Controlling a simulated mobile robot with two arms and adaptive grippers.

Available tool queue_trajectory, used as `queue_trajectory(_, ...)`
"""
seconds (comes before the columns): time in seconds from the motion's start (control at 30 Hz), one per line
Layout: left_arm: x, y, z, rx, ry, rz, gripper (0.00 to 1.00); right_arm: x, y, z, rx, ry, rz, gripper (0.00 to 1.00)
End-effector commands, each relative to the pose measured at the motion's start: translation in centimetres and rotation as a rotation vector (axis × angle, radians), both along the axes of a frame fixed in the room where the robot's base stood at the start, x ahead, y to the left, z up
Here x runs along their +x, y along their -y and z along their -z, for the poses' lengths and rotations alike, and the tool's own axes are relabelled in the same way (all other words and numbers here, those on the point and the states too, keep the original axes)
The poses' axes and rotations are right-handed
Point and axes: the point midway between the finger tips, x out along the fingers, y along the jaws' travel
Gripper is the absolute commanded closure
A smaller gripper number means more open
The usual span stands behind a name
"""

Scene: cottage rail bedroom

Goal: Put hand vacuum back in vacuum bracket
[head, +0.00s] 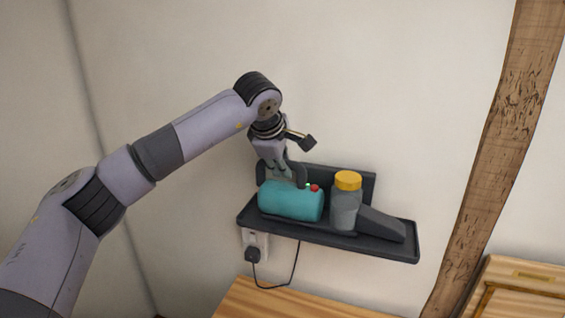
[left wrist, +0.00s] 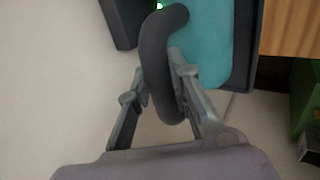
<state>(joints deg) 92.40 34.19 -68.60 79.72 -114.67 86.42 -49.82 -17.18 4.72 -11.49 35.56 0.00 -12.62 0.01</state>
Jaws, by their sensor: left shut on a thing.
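The hand vacuum (head: 291,201) has a teal body, a grey cup with a yellow cap and a dark grey nozzle pointing right. It lies along the dark vacuum bracket (head: 395,251), a wall shelf with a raised back plate. From this angle I cannot tell whether it is fully seated. My left gripper (head: 287,176) comes down from above at the vacuum's rear end. In the left wrist view, its fingers (left wrist: 160,85) are shut on the dark curved handle (left wrist: 153,55), beside the teal body (left wrist: 207,40). My right gripper is not in view.
A white wall outlet (head: 262,240) with a black plug and cord sits below the bracket. A wooden surface (head: 270,301) lies under it. A wooden beam (head: 505,130) stands to the right, with a wooden furniture piece (head: 520,285) at lower right.

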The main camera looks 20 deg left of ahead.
Motion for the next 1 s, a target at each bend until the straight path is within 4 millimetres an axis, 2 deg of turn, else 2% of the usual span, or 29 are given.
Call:
queue_trajectory(0.4,0.03,0.04,-0.01,-0.004,0.005,0.0,1.0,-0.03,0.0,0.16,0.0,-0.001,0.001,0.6)
queue_trajectory(0.43,0.03,0.04,-0.01,-0.004,0.005,0.0,0.79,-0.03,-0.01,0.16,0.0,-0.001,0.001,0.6)
queue_trajectory(0.77,0.0,0.02,0.16,-0.001,0.002,0.001,0.58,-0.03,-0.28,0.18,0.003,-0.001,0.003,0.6)
queue_trajectory(1.0,-0.06,-0.01,0.49,0.003,-0.005,0.001,0.58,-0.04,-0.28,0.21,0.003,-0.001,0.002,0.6)
